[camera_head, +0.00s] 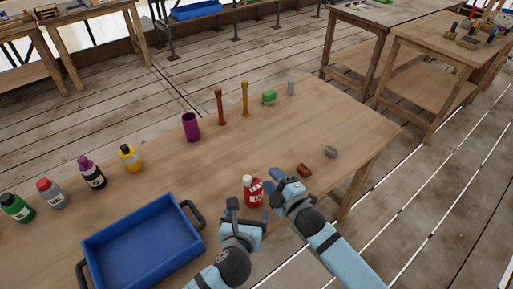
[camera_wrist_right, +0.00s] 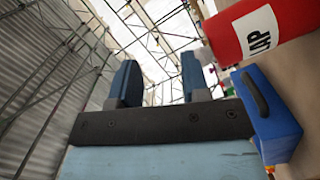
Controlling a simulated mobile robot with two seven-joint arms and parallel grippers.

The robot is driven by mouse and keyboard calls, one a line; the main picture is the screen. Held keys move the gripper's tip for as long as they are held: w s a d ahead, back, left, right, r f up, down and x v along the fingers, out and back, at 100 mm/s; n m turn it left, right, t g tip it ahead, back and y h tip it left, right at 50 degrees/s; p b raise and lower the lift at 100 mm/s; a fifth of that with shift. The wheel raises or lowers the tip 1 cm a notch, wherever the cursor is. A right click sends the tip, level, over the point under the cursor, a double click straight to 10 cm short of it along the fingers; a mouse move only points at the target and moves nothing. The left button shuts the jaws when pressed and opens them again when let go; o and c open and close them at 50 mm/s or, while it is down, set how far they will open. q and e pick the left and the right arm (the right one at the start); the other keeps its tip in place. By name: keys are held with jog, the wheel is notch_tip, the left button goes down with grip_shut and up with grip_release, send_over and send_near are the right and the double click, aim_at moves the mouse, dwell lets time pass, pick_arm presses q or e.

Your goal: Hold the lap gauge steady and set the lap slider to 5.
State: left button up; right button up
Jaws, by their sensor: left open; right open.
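The lap gauge (camera_head: 252,192) is a red cylinder with a white label, standing near the front edge of the wooden table. It also shows large at the upper right of the right wrist view (camera_wrist_right: 272,28), with "LAP" on its label. I cannot make out its slider or setting. My left gripper (camera_head: 250,213) is open just in front of the gauge; I cannot tell whether it touches. My right gripper (camera_head: 274,184) is open just to the right of the gauge. In the right wrist view its fingers (camera_wrist_right: 160,88) are apart with nothing between them.
A blue tray (camera_head: 92,246) with dark handles lies left of my left gripper. Several bottles stand at the left, with a purple cup (camera_head: 191,127) and two posts farther back. A reddish-brown block (camera_head: 304,170) and a grey piece (camera_head: 330,151) lie to the right.

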aim_at(253, 188)
jog(key=w+a+r+n+g+y, duration=0.2)
jog(key=w+a+r+n+y, duration=0.1)
jog(key=a+r+n+y, duration=0.55)
jog(key=s+a+r+n+g+y, duration=0.1)
jog(key=s+a+r+n+g, duration=0.15)
jog(key=a+n+g, duration=0.55)
jog(key=s+a+r+n+g, duration=0.1)
jog(key=s+r+n+g, duration=0.3)
jog(key=n, duration=0.9)
pick_arm(q)
jog(key=x, duration=1.4)
pick_arm(e)
jog(key=w+d+f+n+g+h, duration=0.2)
jog(key=w+d+f+n+h, duration=0.1)
jog(key=d+n+h, duration=0.3)
jog(key=w+d+f+n+g+h, duration=0.1)
jog(key=w+d+f+n+h, duration=0.3)
jog(key=d+n+h, duration=0.3)
jog(key=w+h, duration=0.1)
jog(key=h, duration=0.2)
jog(key=shift+w+f+g, duration=0.15)
jog(key=shift+w+g, duration=0.2)
jog(key=shift+g, duration=0.05)
